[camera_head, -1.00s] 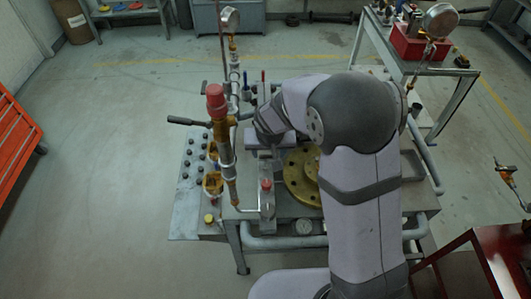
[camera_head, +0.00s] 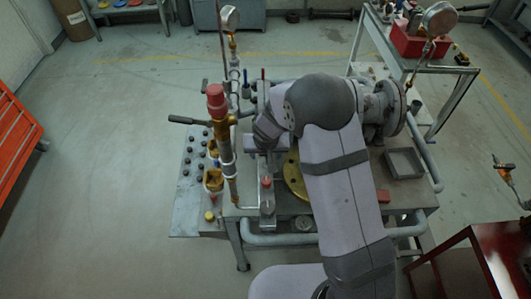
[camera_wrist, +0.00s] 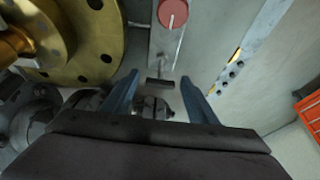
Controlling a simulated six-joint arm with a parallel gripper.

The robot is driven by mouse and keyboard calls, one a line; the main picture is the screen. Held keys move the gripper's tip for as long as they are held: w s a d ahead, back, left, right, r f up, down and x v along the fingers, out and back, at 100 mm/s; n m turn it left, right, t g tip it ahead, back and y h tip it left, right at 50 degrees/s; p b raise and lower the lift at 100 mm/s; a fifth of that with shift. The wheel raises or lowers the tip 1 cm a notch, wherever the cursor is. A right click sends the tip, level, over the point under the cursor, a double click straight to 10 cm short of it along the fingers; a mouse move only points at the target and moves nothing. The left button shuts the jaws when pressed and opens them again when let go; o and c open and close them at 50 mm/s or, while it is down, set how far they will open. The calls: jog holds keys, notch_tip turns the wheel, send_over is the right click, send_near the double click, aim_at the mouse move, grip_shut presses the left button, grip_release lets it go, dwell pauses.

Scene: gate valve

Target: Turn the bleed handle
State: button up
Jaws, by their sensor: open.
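My gripper (camera_wrist: 160,77) is open in the wrist view, its two blue-grey fingers spread apart with nothing held. A small dark crossbar on a thin stem (camera_wrist: 160,83), which may be the bleed handle, shows between the fingertips; I cannot tell whether they touch it. Above it is a round red knob (camera_wrist: 173,13) on a grey metal plate. The red knob also shows in the head view (camera_head: 266,182), in front of my wrist. There my arm hides the fingertips and the small crossbar.
A yellow flange (camera_wrist: 85,40) is left of the gripper in the wrist view. In the head view, a brass upright pipe with a red cap (camera_head: 216,100) and a dark side lever (camera_head: 189,121) stands close left of my wrist. A grey tray (camera_head: 404,164) lies right of my arm.

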jog(key=shift+w+f, duration=0.1)
jog(key=shift+f, duration=0.15)
jog(key=shift+c, duration=0.7)
jog(key=c, duration=0.9)
